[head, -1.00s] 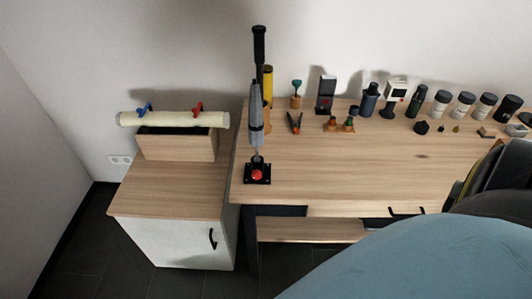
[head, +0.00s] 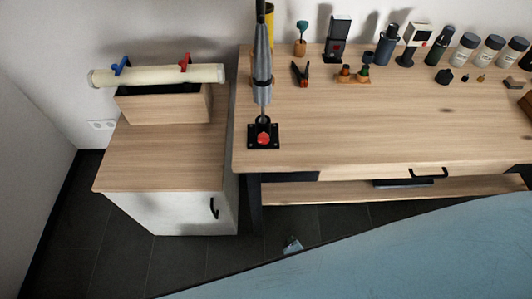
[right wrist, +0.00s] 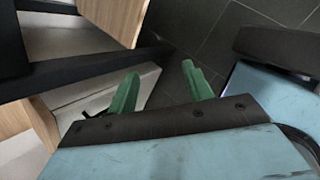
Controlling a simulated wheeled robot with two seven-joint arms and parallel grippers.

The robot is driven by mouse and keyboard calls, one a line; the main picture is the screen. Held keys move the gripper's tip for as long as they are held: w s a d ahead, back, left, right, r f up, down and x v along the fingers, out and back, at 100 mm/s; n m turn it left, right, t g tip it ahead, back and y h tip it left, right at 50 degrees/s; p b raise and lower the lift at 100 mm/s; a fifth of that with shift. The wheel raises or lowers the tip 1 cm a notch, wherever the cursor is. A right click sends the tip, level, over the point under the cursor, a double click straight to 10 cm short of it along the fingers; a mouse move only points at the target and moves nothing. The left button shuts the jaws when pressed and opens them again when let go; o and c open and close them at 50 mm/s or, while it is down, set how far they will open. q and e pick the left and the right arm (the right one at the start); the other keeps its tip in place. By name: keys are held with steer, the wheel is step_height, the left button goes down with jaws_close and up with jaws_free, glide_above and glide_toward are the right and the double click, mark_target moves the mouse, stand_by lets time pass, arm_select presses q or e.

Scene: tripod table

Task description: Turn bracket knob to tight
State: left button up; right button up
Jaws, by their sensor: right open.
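The red bracket knob (head: 263,138) sits at the front of a black bracket plate (head: 252,143) on the left part of the table, near its front edge. A grey and black pole (head: 262,75) stands up from the bracket. Whether the knob is tight or loose cannot be told. My right gripper (right wrist: 160,85) shows two green fingers spread apart with nothing between them, over the dark floor and away from the knob. The knob does not show in the right wrist view. My left gripper is in neither view.
The wooden table (head: 400,115) is clear in the middle, with bottles and small tools along its back. A cabinet (head: 160,160) with a wooden box (head: 165,105) and a cream roll (head: 155,75) stands left. A lower shelf (head: 330,190) runs under the table.

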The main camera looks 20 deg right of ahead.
steer(key=w+a+r+n+t+b, duration=0.3)
steer(key=w+a+r+n+t, duration=0.3)
steer(key=r, duration=0.4)
steer(key=n+t+h+b, duration=0.3)
steer(key=n+t, duration=0.2)
steer(key=n, duration=0.1)
glide_toward(263, 142)
steer(key=b+x, duration=0.1)
steer(key=x, duration=0.7)
steer(key=shift+w+d, duration=0.1)
steer(key=shift+w, duration=0.15)
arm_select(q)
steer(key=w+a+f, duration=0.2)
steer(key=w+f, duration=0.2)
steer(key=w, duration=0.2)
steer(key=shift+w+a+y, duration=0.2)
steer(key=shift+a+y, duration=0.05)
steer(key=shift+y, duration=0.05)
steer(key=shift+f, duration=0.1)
arm_select(e)
steer(key=c, duration=1)
